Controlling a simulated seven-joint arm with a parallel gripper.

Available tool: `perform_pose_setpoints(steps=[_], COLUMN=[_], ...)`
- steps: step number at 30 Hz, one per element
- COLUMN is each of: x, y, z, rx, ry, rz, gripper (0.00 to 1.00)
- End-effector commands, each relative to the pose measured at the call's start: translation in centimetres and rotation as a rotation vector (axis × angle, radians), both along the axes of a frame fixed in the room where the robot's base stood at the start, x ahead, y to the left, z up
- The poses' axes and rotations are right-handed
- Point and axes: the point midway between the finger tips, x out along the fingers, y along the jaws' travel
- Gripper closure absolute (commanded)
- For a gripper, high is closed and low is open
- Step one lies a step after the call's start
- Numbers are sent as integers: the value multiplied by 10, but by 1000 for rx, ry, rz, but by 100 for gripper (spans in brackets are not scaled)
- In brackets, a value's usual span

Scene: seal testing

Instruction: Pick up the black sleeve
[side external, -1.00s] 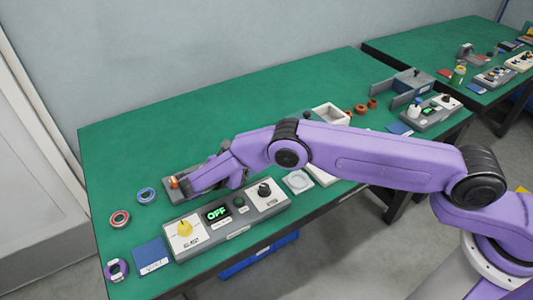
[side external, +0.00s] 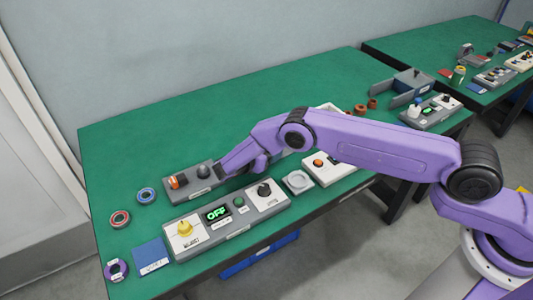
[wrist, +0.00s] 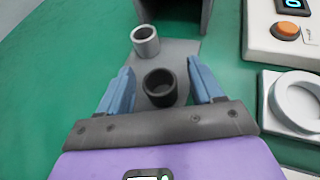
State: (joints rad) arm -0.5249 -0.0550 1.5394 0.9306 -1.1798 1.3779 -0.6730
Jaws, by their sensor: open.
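The black sleeve (wrist: 160,88) stands upright on a grey plate (wrist: 183,53) in the wrist view, its open top facing up. My gripper (wrist: 160,66) is open, with one blue finger on each side of the sleeve and a visible gap on both sides. I cannot tell how far the fingertips are above the plate. A silver-grey sleeve (wrist: 145,42) stands just beyond the black one. In the side external view my gripper (side external: 226,172) is low over the green table, and I cannot make out the black sleeve there.
A dark grey bracket (wrist: 207,14) stands beyond the plate. A white box with an orange button (wrist: 286,30) and a white round dish (wrist: 297,97) lie to the right. A grey block with an orange part (side external: 185,191) and a control panel (side external: 225,232) are near my gripper.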

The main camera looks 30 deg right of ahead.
Motion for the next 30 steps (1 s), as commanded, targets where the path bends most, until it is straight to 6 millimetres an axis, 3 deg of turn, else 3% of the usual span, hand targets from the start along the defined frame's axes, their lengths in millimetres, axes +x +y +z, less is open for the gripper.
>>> perform_pose_setpoints(steps=[7,12,23,30], x=[1,1,1,2], y=[-2,-1,-1,-1], z=[-1,-1,1,18], rx=[0,0,0,1], ry=[-1,-1,-2,-4], rz=[2,2,1,2], gripper=[38,92,92,92])
